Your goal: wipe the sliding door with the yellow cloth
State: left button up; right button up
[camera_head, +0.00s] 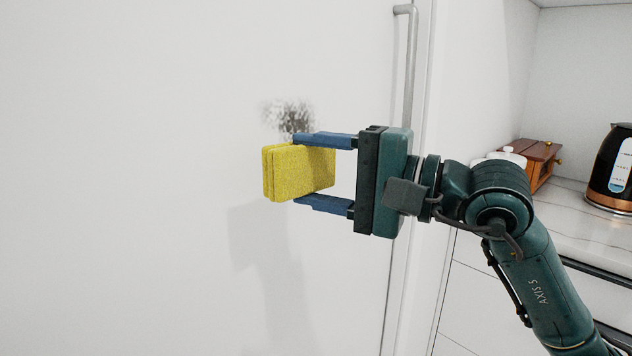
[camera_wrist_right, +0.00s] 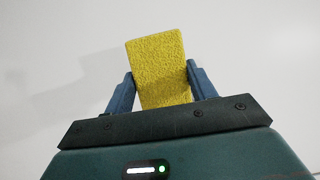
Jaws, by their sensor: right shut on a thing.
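The yellow cloth (camera_head: 300,172) is a thick folded pad held by my right gripper (camera_head: 318,172), which is shut on it with one blue finger above and one below. In the right wrist view the cloth (camera_wrist_right: 160,72) sticks out between the two fingers (camera_wrist_right: 162,90). The white sliding door (camera_head: 130,180) fills the left of the head view. A dark grey smudge (camera_head: 290,117) is on the door just above the cloth, its lower part partly hidden by the upper finger. I cannot tell whether the cloth touches the door. My left gripper is not in view.
A long metal handle (camera_head: 410,70) runs vertically on the door's right side. On the right, a marble counter (camera_head: 575,215) carries a black kettle (camera_head: 612,170), a wooden box (camera_head: 541,160) and white lidded jars (camera_head: 512,157). The door left of the cloth is clear.

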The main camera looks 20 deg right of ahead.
aim_at(255, 155)
jog(key=w, duration=0.1)
jog(key=w+a+p, duration=0.1)
jog(key=w+p, duration=0.1)
jog(key=w, duration=0.1)
jog(key=shift+a+r, duration=0.15)
jog(key=shift+a, duration=0.1)
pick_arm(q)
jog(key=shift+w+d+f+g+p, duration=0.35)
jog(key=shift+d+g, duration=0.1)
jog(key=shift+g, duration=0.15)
pick_arm(e)
jog(key=shift+w+a, duration=0.25)
jog(key=shift+w, duration=0.5)
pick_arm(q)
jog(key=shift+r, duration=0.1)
pick_arm(e)
jog(key=shift+w+a, duration=0.3)
jog(key=shift+w, duration=0.5)
